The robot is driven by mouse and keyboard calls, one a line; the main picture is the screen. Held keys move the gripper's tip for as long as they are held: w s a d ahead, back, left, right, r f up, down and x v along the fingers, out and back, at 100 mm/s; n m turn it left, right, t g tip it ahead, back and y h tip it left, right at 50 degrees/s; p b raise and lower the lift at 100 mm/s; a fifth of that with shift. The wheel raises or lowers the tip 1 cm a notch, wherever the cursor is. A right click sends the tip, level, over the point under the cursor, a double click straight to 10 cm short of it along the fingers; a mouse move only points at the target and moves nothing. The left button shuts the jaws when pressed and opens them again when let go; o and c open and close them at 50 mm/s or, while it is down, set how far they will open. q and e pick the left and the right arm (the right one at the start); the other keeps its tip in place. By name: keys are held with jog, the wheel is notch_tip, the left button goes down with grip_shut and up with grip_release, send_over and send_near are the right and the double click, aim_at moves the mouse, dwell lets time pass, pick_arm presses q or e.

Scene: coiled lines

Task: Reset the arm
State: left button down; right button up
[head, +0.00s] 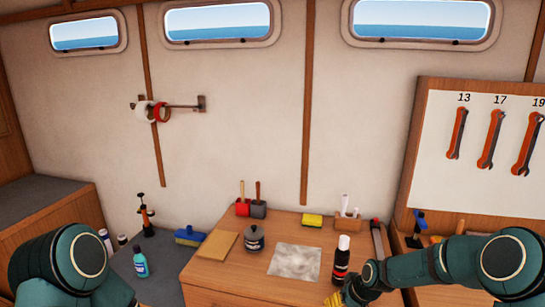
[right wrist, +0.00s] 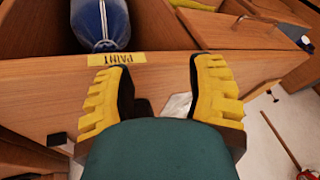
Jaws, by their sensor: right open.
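My right arm (head: 445,262) comes in from the lower right in the head view, with the yellow fingers of my right gripper (head: 333,300) partly cut off at the bottom edge. In the right wrist view the right gripper (right wrist: 157,75) is open, its two yellow fingers apart with nothing held between them. Its fingertips are near a wooden front labelled PAINT (right wrist: 117,59). My left arm (head: 75,262) shows at the lower left in the head view; its gripper is out of the picture.
A dark bottle with a white cap (head: 341,262) stands close to my right gripper on the wooden cabinet top (head: 215,275).

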jog(key=s+a+f+m+b, duration=0.1)
jog(key=s+a+f, duration=0.2)
jog(key=s, duration=0.6)
jog(key=s+a+f+m+g+b, duration=0.1)
jog(key=s+a+f+b, duration=0.1)
jog(key=s+f, duration=0.5)
jog(key=s+a+f+m+b, duration=0.1)
jog(key=s+a+f, duration=0.4)
jog(key=s, duration=0.6)
jog(key=shift+s+g+b, duration=0.15)
jog(key=shift+g+b, duration=0.25)
